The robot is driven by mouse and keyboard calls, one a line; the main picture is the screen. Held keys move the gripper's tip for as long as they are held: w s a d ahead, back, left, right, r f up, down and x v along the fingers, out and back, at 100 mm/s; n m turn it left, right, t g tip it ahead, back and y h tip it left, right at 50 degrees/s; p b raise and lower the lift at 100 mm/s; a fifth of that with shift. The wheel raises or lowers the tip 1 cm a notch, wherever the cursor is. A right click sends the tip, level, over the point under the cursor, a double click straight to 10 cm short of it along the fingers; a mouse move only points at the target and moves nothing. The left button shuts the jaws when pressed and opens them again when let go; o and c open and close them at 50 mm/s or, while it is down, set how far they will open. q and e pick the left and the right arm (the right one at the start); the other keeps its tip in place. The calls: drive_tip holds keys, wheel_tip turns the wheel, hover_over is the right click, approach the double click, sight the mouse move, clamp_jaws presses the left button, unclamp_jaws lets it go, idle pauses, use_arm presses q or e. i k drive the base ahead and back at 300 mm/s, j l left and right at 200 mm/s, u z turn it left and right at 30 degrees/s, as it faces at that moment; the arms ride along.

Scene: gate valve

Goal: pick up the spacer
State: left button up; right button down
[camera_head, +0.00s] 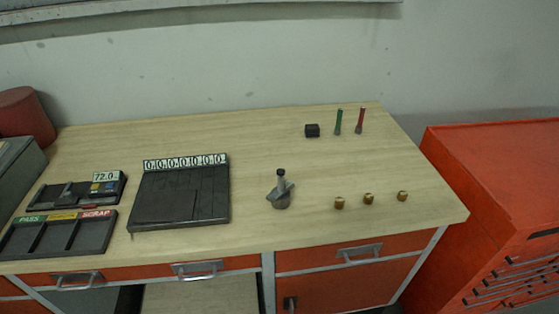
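No part is labelled as the spacer, and I cannot tell for certain which one it is. Three small brass-coloured cylindrical pieces stand apart in a row at the right front of the table: a left one (339,203), a middle one (368,199) and a right one (402,196). A small black block (312,130) sits behind them. A grey metal piece with an upright dark-topped stem (281,192) stands left of the brass pieces, an angled plate around its body. Neither of my grippers is in view.
A green marker-like stick (338,122) and a red one (360,121) stand upright at the back. A black tray (180,200), a device reading 72.0 (80,190) and a PASS/SCRAP tray (60,237) fill the left. The wooden tabletop (260,145) is clear between. A red cabinet (490,180) stands right.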

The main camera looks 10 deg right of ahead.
sight(339, 204)
drive_tip(key=i+l+z, duration=0.25)
drive_tip(key=i+z, duration=0.25)
drive_tip(key=i+l+z, duration=0.1)
drive_tip(key=i+z, duration=0.25)
drive_tip(key=z, duration=0.15)
